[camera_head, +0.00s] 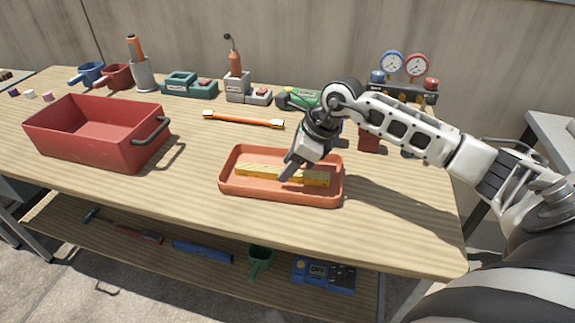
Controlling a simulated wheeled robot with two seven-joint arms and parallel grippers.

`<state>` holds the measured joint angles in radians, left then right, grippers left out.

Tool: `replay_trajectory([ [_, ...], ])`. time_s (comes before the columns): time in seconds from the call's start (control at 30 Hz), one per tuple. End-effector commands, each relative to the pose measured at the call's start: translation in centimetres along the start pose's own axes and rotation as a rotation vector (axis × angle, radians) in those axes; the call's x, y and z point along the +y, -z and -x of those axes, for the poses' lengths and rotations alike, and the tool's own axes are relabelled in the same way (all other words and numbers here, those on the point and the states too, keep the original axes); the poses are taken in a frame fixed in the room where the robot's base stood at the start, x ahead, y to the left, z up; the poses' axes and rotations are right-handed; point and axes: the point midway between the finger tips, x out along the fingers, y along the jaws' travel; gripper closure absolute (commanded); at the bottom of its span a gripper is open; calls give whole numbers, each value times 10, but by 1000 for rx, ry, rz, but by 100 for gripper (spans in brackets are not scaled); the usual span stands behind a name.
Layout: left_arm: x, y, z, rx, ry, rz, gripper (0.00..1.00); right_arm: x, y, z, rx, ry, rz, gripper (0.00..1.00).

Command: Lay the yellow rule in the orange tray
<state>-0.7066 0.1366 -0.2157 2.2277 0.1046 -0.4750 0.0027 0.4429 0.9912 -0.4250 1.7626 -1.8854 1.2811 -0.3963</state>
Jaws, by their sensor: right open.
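The yellow rule (262,171) lies lengthwise inside the orange tray (282,194), which sits near the front middle of the wooden bench. My right gripper (289,174) reaches down over the tray from the right, with its fingertips at the rule. It is open, and its fingers hide a small part of the rule. I cannot tell whether a finger touches the rule. My left gripper is not in view.
A red bin (75,149) with a dark handle stands at the left. An orange tool with white ends (243,120) lies behind the tray. A gauge set (404,82) stands at the back right. The bench right of the tray is clear.

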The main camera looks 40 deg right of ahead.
Motion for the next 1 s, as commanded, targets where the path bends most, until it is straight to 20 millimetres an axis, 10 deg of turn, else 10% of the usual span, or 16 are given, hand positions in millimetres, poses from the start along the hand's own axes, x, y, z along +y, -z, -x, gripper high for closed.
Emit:
replay_trajectory([
  [0.5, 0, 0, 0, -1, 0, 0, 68, 0, 1, 98, 2, 2, 0, 57],
  [1.0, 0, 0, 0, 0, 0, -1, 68, 0, 0, 110, 1, -1, 0, 57],
])
